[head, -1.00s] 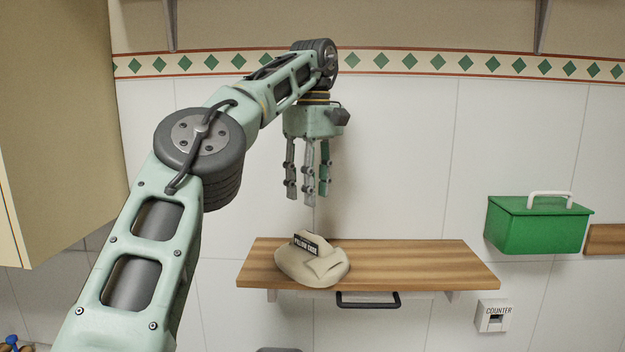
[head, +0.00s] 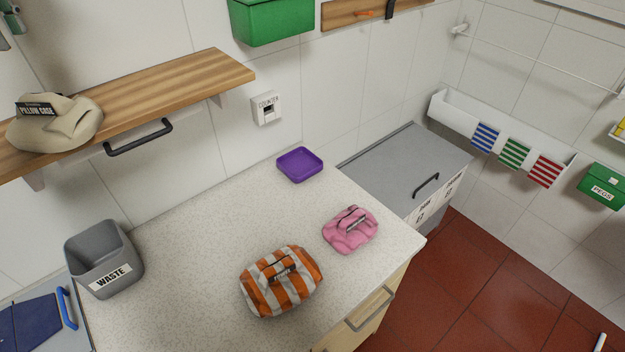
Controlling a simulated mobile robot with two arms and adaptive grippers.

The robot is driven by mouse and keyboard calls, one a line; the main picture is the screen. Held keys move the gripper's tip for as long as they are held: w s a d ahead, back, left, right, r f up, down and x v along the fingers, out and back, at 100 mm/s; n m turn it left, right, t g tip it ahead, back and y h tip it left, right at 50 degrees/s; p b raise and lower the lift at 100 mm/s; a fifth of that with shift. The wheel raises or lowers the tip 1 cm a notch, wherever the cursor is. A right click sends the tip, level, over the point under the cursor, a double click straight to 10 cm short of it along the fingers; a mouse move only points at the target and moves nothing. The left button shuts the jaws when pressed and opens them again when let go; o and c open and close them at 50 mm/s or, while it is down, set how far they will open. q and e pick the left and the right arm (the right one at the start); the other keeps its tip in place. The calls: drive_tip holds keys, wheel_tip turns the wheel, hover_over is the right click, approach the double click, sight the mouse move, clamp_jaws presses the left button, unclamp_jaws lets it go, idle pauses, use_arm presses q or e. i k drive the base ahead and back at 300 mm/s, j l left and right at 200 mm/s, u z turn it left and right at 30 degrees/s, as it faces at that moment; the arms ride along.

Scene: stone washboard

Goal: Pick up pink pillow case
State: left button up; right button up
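A pink folded cloth bundle (head: 350,231) with a dark label lies on the speckled counter near its right front corner; its label is too small to read. A beige bundle labelled pillow case (head: 54,122) sits on the wooden shelf at the left. An orange and white striped bundle (head: 281,281) lies on the counter to the left of and nearer than the pink one. Neither of my grippers shows now; only a small greenish piece shows at the top left corner, and I cannot tell what part it is.
A purple tray (head: 299,165) lies behind the pink bundle. A grey waste bin (head: 104,259) stands at the counter's left. The wooden shelf (head: 190,83) overhangs the back left. A grey lidded chest (head: 405,165) stands to the right. The counter's middle (head: 215,225) is clear.

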sight(354, 227)
drive_tip(key=k+l, duration=1.15)
drive_tip(key=l, duration=0.3)
